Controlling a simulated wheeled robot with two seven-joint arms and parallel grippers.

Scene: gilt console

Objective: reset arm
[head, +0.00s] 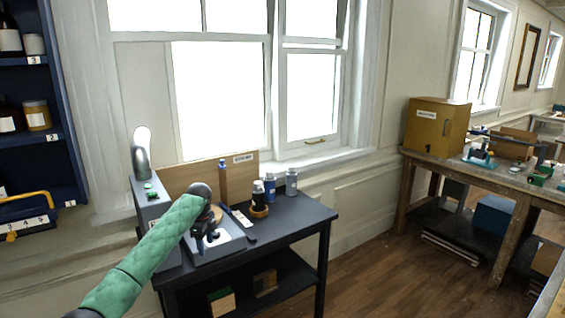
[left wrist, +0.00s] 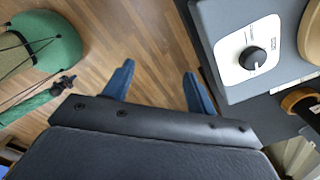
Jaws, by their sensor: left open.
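My left arm, in a green sleeve, reaches in from the lower left of the head view. Its gripper (head: 203,240) points down by the front of the dark table (head: 285,226). In the left wrist view, the two blue fingers of this gripper (left wrist: 158,72) stand apart with nothing between them, and wooden floor shows beyond them. A grey device with a white panel and black knob (left wrist: 252,58) is just right of the fingers, apart from them. My right gripper is in neither view.
Bottles (head: 291,182) and a wooden board (head: 245,166) stand at the back of the table. A blue shelf (head: 62,150) is on the left wall. A wooden bench (head: 470,176) with a yellow cabinet (head: 436,126) is at right. Open floor (head: 385,270) lies between.

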